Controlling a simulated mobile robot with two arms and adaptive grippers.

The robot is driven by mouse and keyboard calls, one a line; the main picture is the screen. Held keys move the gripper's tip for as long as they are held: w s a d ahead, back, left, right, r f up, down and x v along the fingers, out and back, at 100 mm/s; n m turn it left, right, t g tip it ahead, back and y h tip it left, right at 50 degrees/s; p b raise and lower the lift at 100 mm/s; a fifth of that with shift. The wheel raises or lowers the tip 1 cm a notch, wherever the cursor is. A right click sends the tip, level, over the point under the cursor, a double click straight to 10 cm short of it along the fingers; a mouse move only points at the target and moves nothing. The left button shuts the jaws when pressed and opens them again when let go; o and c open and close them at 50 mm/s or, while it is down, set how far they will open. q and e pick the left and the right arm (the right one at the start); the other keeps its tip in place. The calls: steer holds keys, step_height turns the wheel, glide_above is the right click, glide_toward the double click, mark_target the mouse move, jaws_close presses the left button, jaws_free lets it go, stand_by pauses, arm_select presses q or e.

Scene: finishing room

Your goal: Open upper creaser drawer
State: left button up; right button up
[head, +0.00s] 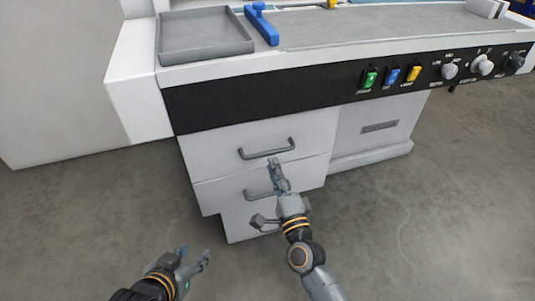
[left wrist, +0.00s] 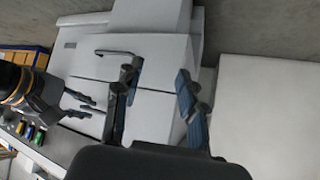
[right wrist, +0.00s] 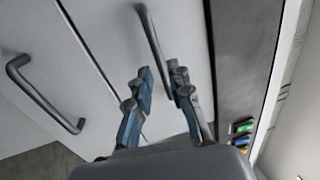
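The white upper creaser drawer (head: 220,150) is shut, under the black control strip. Its dark bar handle (head: 266,150) also shows in the right wrist view (right wrist: 150,35). My right gripper (head: 275,164) is just below and in front of this handle. In the right wrist view its fingers (right wrist: 160,72) are apart, with the handle's near end between or just beyond the tips; contact cannot be told. My left gripper (head: 195,256) is open and empty, low in front of the drawers and apart from them; its spread fingers show in the left wrist view (left wrist: 155,80).
A second drawer with a similar handle (head: 258,193) lies below, partly hidden by my right arm. A grey tray (head: 205,52) is on top. The floor in front is clear.

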mark_target(268, 153)
arm_select(q)
steer(key=shift+w+d+r+t+h+b, duration=0.15)
steer(key=shift+w+d+r+t, duration=0.15)
steer(key=shift+w+r+t, duration=0.35)
steer(key=shift+w+d+r+t+h+b, duration=0.2)
steer(key=shift+w+r+t, duration=0.25)
steer(key=shift+w+r, duration=0.3)
arm_select(e)
steer(key=shift+x, duration=2.85)
jaws_close()
